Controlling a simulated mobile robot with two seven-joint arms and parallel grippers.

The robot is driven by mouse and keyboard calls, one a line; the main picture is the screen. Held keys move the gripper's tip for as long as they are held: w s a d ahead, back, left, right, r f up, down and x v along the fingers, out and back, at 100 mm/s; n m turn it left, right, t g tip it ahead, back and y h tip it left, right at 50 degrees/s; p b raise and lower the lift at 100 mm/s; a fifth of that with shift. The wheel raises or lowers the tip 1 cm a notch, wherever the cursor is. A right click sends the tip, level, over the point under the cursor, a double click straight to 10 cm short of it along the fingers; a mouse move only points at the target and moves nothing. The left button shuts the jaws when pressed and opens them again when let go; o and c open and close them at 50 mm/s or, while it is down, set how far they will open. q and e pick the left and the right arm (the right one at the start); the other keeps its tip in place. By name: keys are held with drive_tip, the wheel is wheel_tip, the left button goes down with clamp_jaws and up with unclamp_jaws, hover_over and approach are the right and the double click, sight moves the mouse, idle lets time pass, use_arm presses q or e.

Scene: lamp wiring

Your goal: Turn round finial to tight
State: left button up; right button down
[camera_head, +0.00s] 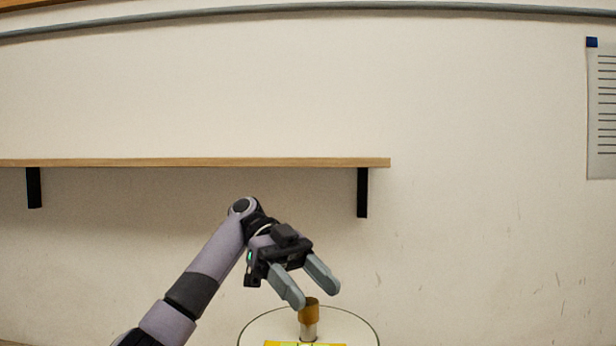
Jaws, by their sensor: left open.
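A brown-gold finial (309,312) stands upright on a short silver post (308,331) at the bottom of the head view, right of centre. The post rises within a pale round lamp part (262,328) with a thin dark rim, cut off by the lower picture edge. My left gripper (313,296) is open, with its two grey fingers pointing down and right. Its fingertips are at the top of the finial, one to the left and one to the right in the picture. I cannot tell whether they touch it. My right gripper is not in view.
A wooden shelf (190,162) on black brackets is fixed to the wall behind my left arm. A yellow strip (290,344) shows at the lower edge. A lined paper sheet (604,110) hangs at the right. The space right of the gripper is clear.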

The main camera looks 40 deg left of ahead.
sight(309, 301)
use_arm(q)
wheel_tip(309, 301, up, 17)
idle(1.4)
drive_tip(key=shift+r, duration=0.1)
idle(0.6)
